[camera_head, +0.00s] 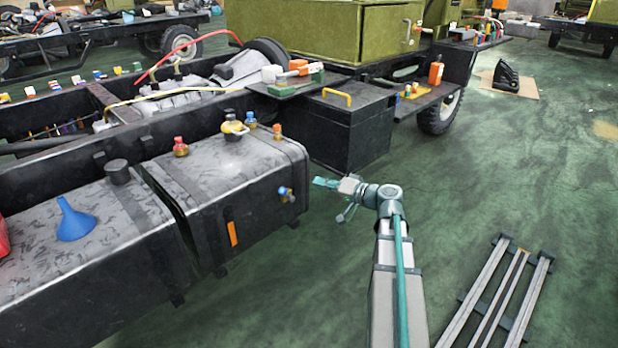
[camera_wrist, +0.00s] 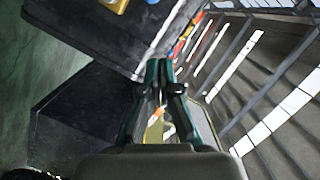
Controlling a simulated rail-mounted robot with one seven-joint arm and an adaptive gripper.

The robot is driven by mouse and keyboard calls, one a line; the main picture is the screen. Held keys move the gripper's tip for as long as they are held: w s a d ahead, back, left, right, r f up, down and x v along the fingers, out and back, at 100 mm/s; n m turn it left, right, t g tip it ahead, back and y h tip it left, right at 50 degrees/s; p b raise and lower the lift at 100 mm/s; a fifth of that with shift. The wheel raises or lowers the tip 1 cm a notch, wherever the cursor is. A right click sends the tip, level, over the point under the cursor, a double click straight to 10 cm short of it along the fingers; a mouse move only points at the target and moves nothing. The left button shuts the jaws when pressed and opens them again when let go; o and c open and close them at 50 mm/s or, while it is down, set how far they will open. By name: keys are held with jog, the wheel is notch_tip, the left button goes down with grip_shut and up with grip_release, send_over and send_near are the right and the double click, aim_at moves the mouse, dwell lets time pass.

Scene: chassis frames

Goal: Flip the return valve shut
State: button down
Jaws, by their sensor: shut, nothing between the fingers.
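A black fuel tank (camera_head: 215,185) hangs on the chassis side. A small valve with a blue handle and brassy body (camera_head: 286,193) sits on its end face. On its top are a red-capped fitting (camera_head: 180,146), a yellow fitting (camera_head: 234,126), a blue-topped fitting (camera_head: 251,120) and an orange-topped fitting (camera_head: 277,132). No label shows which is the return valve. My gripper (camera_head: 318,182) is a little right of the end-face valve in the picture, apart from it. Its teal fingers are together and empty in the wrist view (camera_wrist: 160,68). No valve is clearly identifiable there.
A black box with a yellow handle (camera_head: 345,125) stands behind my gripper. A second tank (camera_head: 85,245) with a blue funnel (camera_head: 74,220) is at the left. A rail frame (camera_head: 500,290) lies at lower right. The green floor around my arm is open.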

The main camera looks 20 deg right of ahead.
jog(key=shift+p+v, duration=0.45)
jog(key=shift+v, duration=1.8)
jog(key=shift+a, duration=0.1)
